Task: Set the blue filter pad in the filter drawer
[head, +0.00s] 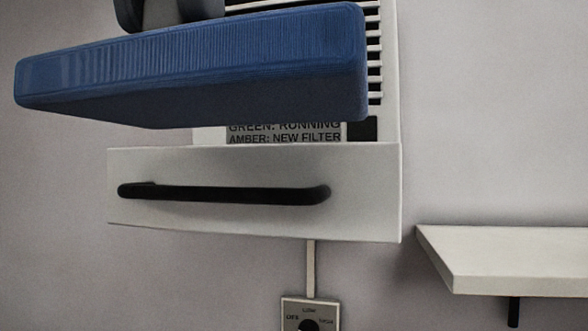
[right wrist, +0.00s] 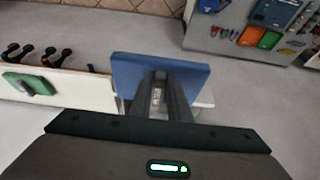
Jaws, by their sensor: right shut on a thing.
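The blue filter pad (head: 190,70) spans the upper left of the head view, roughly level and slightly tilted. My right gripper (head: 175,12) shows only in part at the top edge, shut on the pad. In the right wrist view the pad (right wrist: 130,75) sits between the fingers of the gripper (right wrist: 165,95). The white filter drawer (head: 365,195), with a long black handle (head: 225,194), is below the pad in the head view. The pad hides the space above and behind the drawer front, so its inside is not visible. My left gripper is not in view.
A slatted white unit (head: 388,70) with a status label (head: 285,134) stands behind the pad. A switch plate (head: 310,313) is below, a white shelf (head: 510,262) at right. The right wrist view shows a green item (right wrist: 32,84) at left and a tool board (right wrist: 240,40).

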